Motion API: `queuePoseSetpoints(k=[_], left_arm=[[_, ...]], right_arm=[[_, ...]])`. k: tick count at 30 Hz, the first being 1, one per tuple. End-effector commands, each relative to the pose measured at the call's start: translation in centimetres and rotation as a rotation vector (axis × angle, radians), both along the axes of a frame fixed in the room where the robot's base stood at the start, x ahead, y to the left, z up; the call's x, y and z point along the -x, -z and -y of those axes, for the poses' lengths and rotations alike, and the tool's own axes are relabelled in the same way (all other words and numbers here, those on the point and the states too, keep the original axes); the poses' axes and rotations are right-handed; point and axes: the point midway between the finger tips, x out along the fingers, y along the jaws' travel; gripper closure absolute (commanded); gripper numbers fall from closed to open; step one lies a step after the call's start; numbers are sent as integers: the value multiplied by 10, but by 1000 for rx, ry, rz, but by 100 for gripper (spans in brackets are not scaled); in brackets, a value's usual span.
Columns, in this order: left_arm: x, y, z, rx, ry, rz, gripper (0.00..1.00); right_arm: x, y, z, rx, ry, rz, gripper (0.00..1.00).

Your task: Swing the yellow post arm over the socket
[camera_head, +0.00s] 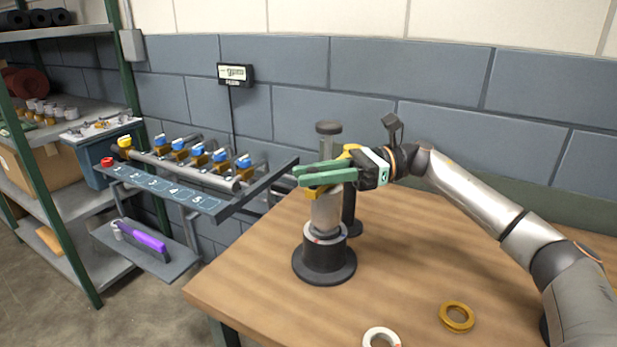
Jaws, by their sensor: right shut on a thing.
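My right gripper (302,176) reaches in from the right, and its green fingers lie across the upper part of a grey cylinder (326,214). The fingers are shut on the yellow post arm (316,193), which shows just below and behind them. The fingers hide much of the arm. A dark post (350,215) stands right behind the cylinder. The cylinder stands upright above the black round socket (324,266), which has a pale ring at its top. A dark knob (328,128) shows above the fingers. My left gripper is not in view.
A white ring (369,338) and a yellow ring (457,330) lie near the front of the wooden table (410,250). A numbered valve rack (165,187) and a tray with a purple-handled tool (143,236) are at left. The table between is clear.

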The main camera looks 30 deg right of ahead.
Motion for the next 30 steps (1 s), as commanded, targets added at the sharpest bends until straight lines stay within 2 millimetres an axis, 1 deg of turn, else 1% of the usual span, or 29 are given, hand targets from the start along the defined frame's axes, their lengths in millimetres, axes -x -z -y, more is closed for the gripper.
queuePoseSetpoints(k=[8,9,12,19,23,26,30], left_arm=[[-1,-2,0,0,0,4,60],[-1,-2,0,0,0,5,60],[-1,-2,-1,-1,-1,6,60],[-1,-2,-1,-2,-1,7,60],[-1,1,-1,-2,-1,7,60],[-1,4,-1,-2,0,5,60],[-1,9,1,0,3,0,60]], right_arm=[[2,-1,0,0,-6,1,100],[2,-1,0,0,-6,1,71],[2,-1,0,0,-6,1,61],[1,0,0,0,-4,1,61],[2,1,8,1,-1,1,61],[6,2,23,1,2,0,61],[13,2,53,0,3,0,61]])
